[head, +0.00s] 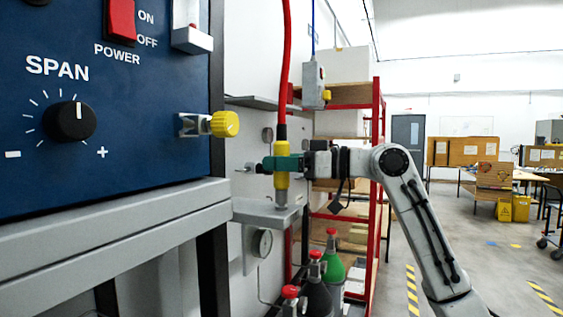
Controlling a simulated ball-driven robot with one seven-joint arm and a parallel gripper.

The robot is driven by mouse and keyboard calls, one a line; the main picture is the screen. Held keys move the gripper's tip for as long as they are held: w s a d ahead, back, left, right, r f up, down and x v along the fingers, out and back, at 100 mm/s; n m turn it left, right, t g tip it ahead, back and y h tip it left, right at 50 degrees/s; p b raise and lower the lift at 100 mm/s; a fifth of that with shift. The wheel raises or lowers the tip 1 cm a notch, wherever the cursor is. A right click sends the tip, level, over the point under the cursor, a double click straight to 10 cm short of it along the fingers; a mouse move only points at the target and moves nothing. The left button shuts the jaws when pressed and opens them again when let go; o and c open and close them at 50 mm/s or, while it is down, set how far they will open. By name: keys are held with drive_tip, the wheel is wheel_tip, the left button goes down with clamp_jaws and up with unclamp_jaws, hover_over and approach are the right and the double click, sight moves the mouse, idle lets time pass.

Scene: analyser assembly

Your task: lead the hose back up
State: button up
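The red hose (286,60) hangs down from above the picture and ends in a black sleeve and a yellow end fitting (282,180). My gripper (281,163) comes in from the right, its green fingers at the yellow fitting and showing on both sides of it. It appears shut on the fitting. The fitting is upright, with a grey tip below it over a grey wall bracket (260,213); I cannot tell whether the tip is seated in it. A yellow-knobbed port (222,124) sticks out from the right side of the blue analyser panel (150,90).
A grey ledge (120,225) runs below the panel. Gas bottles with red caps (331,262) stand below the bracket. A grey box with a yellow knob (316,88) hangs behind the hose. A red-framed shelf (377,150) stands behind my arm. Open floor lies to the right.

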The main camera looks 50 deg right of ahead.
clamp_jaws()
idle(0.3)
idle(0.3)
